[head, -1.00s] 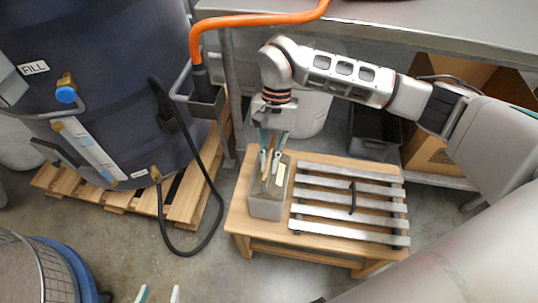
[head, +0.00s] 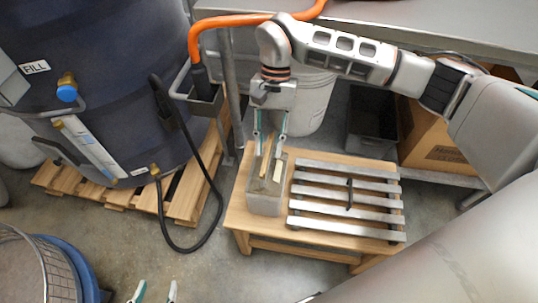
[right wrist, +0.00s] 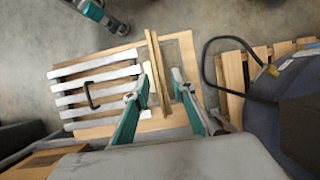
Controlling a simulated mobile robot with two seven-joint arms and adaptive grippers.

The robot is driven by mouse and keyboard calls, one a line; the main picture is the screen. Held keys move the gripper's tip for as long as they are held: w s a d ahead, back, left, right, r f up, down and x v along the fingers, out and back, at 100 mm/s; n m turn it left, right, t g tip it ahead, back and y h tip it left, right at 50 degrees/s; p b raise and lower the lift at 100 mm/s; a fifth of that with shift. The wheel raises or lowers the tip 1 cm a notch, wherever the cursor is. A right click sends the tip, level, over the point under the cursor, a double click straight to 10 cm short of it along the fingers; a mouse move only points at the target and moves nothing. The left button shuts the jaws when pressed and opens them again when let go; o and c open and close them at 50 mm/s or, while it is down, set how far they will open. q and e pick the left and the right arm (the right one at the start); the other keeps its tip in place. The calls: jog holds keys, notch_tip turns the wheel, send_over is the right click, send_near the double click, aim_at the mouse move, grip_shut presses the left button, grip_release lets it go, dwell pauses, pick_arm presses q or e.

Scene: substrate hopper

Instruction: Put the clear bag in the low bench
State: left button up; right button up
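I cannot make out a clear bag for certain in either view. The low bench (head: 236,208) is a light wooden table in the middle of the head view. An open grey box-like container (head: 265,203) stands on its left part, with thin wooden pieces (head: 266,160) in it. My right gripper (head: 269,143) points down above this container, open. In the right wrist view its fingers stand apart on either side of the wooden pieces (right wrist: 155,75); I cannot tell whether they touch them. My left gripper (head: 154,291) is open and empty at the bottom edge of the head view.
A slatted metal grate (head: 345,200) with a black handle covers the bench's right part. A big dark tank (head: 110,90) on a pallet (head: 190,200) stands left, with a black hose on the floor. A steel table (head: 430,25) is behind, with a cardboard box (head: 435,148) under it.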

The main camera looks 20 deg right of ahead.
jog(key=v, duration=0.6)
jog(key=shift+w+r+p, duration=0.1)
jog(key=shift+r+p, duration=0.3)
jog(key=shift+w+d+r, duration=0.15)
jog(key=shift+d+r, duration=0.05)
jog(key=shift+r, duration=0.25)
pick_arm(q)
jog(key=shift+s+a+f, duration=0.55)
jog(key=shift+a+f, duration=0.1)
jog(key=shift+a, duration=0.05)
jog(key=shift+w+r, duration=0.1)
jog(key=shift+r, duration=0.05)
